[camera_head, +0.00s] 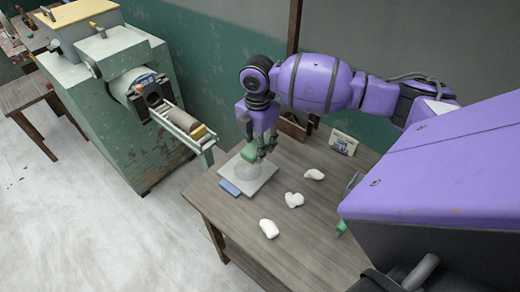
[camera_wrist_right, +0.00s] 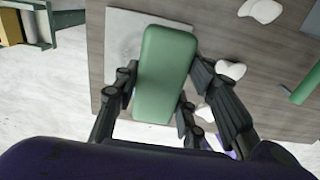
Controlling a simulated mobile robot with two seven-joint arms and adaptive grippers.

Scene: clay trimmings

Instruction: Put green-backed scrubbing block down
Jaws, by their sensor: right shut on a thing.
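The green-backed scrubbing block (camera_head: 249,153) is held in my right gripper (camera_head: 262,150), above a pale square board (camera_head: 262,182) near the table's left end. In the right wrist view the block's green back (camera_wrist_right: 165,72) fills the middle, with the fingers of my right gripper (camera_wrist_right: 160,98) shut on it from both sides. The pale board (camera_wrist_right: 122,38) lies behind the block there. I cannot tell whether the block's underside touches anything. My left gripper is not in view.
Several white lumps, one in front (camera_head: 269,228), lie on the wooden table (camera_head: 240,222) right of the board. A small blue block (camera_head: 229,187) sits at the board's left edge. A wooden box (camera_head: 292,126) and a card (camera_head: 343,143) stand at the back. A green machine (camera_head: 130,130) stands left.

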